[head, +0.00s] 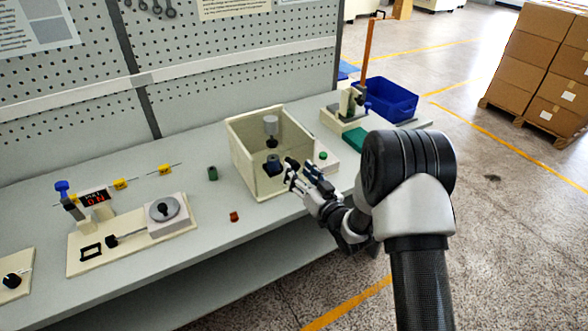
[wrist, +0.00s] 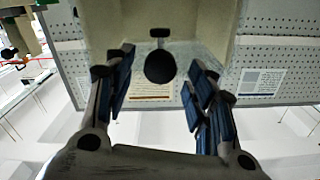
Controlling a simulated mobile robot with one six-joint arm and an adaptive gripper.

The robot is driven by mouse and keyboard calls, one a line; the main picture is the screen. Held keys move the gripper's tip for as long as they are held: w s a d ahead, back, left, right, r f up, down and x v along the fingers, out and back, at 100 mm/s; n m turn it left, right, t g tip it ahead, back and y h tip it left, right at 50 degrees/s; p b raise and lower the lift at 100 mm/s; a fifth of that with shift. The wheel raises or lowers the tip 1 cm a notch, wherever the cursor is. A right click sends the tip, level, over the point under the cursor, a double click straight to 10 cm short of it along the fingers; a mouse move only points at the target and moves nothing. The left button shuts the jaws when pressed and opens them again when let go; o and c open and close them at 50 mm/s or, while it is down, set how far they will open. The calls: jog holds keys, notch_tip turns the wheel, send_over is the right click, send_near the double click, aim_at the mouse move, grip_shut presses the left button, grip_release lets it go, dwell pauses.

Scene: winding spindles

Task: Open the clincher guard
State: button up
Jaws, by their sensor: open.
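A cream box-shaped enclosure (head: 244,170) stands on the workbench and looks like the clincher guard. A grey cylinder (head: 270,125) with a dark lower end shows inside it, above a dark block (head: 273,164). My gripper (head: 291,173) is at the front right of the enclosure, fingers toward it; I cannot tell whether they touch it. In the wrist view my gripper (wrist: 158,88) is open. A dark round knob-like part (wrist: 160,67) appears between the fingers, below a cream surface (wrist: 200,18). The fingers are apart from each other and hold nothing visible.
On the bench (head: 190,260) are a dark green block (head: 212,173), a small red-brown block (head: 234,216) and a dial unit (head: 167,216). A cream fixture (head: 342,120) and blue bin (head: 395,101) lie to the right. The perforated back wall (head: 230,60) limits room behind.

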aim_at(295, 168)
jog(key=shift+x, duration=1.75)
jog(key=shift+c, duration=0.6)
grip_shut()
